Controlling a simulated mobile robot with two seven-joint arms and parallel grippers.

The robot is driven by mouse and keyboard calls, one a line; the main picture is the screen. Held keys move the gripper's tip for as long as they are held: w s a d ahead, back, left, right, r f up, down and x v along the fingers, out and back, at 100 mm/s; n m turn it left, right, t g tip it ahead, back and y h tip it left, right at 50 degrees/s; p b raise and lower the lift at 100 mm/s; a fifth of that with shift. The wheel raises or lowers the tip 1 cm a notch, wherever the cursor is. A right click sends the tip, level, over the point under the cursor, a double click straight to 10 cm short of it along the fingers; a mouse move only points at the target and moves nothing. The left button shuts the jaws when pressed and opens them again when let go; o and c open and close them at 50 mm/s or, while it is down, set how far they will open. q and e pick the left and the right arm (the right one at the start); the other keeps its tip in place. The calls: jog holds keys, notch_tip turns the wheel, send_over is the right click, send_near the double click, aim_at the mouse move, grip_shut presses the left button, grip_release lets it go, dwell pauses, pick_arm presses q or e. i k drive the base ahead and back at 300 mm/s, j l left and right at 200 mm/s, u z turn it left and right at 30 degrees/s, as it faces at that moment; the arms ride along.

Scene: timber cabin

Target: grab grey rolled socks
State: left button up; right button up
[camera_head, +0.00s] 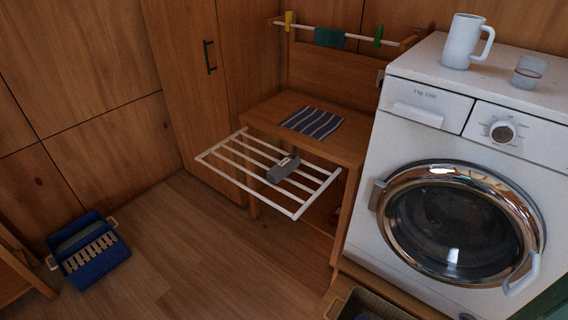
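The grey rolled socks (283,169) lie on the white drying rack (240,180), across its bars, right of its middle. The rack sticks out in front of a low wooden bench. Nothing covers the socks. Neither my left nor my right gripper shows in the head view.
A striped cloth (312,122) lies on the wooden bench (270,108). A white washing machine (410,150) stands at right, with a white jug (464,40) and a glass (528,72) on top. A blue basket (92,254) sits on the floor at left. The middle floor is clear.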

aim_at(276, 173)
jog(key=z, duration=0.7)
jog(key=i+j+z, duration=0.1)
jog(key=j+z, duration=0.35)
jog(key=z, duration=0.2)
jog(key=j+z, duration=0.85)
jog(key=j, duration=0.35)
jog(key=k+j, duration=0.1)
jog(key=j, duration=0.65)
jog(key=k+j+z, duration=0.1)
jog(key=j, duration=0.25)
jog(key=k+j, duration=0.15)
jog(key=j, duration=0.25)
jog(key=k+j+z, duration=0.1)
jog(key=j, duration=0.25)
